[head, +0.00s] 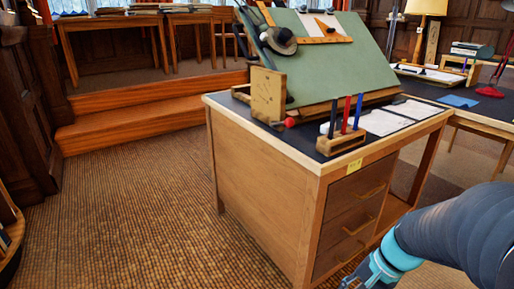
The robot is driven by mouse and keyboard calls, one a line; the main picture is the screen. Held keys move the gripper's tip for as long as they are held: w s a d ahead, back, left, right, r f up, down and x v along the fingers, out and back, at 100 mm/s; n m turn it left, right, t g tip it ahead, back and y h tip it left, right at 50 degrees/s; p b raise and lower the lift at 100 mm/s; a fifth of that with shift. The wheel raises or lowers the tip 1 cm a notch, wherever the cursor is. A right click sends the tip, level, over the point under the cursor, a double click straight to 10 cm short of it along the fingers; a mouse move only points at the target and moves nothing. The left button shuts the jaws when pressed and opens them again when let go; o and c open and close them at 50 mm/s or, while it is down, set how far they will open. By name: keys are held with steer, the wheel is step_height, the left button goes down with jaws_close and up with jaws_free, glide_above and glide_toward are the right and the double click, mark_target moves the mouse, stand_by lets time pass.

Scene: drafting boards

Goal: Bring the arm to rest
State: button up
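My arm comes in at the lower right of the head view, dark grey with a light blue joint. Part of a light blue piece near the arm's end shows at the bottom edge, in front of the desk drawers. My gripper's fingers are not visible; they lie below the frame or are hidden. Nothing held can be seen.
A wooden desk (262,190) with drawers stands close by, carrying a tilted green drafting board (345,70) and a pen holder (340,143) with several pens. A second desk with a lamp (426,8) is at right. Wooden steps (150,120) rise behind. Open floor (130,215) lies left.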

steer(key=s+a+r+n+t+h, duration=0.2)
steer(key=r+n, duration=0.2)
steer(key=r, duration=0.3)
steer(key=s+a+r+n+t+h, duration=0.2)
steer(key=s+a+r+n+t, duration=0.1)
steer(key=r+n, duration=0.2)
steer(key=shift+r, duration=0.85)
